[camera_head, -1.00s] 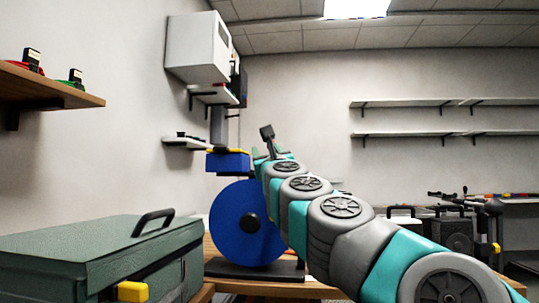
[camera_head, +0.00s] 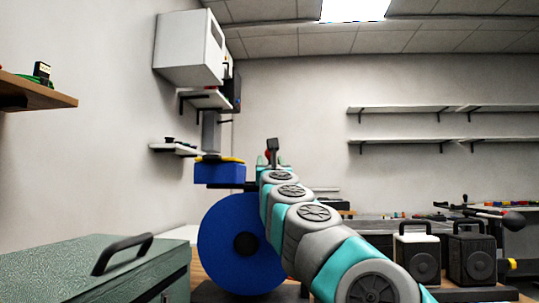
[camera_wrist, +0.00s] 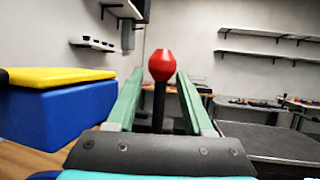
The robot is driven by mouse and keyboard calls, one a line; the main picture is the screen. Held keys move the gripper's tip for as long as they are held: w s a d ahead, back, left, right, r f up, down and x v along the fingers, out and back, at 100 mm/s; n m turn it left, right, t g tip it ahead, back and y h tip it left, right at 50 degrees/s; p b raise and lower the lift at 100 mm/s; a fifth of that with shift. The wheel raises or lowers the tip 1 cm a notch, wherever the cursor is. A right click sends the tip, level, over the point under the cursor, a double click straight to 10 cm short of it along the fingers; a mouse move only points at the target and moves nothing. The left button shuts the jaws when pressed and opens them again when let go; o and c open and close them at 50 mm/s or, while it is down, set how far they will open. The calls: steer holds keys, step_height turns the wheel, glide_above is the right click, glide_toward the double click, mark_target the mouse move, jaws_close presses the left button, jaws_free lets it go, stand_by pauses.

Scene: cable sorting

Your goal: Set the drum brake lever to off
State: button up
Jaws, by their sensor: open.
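A red knob (camera_wrist: 162,65) on a black stem (camera_wrist: 159,105) stands upright between the two green fingers of my gripper (camera_wrist: 160,78) in the wrist view. This looks like the brake lever. The fingers are apart, with a gap visible on both sides of the stem. In the head view my gripper (camera_head: 271,160) is small and far off, with a bit of red at its tip. The blue drum (camera_head: 221,241) stands upright left of my arm, and my arm hides its right edge. I cannot read any on or off marking.
A blue box with a yellow top (camera_wrist: 60,112) is close left of my gripper; it also shows in the head view (camera_head: 220,173). A green case (camera_head: 95,270) fills the lower left. Two speakers (camera_head: 417,252) stand at right. Wall shelves (camera_head: 415,140) are behind.

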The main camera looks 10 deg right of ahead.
mark_target(270, 160)
steer(key=shift+p+x, duration=0.75)
steer(key=shift+x, duration=0.95)
jaws_close()
steer(key=shift+r, duration=0.1)
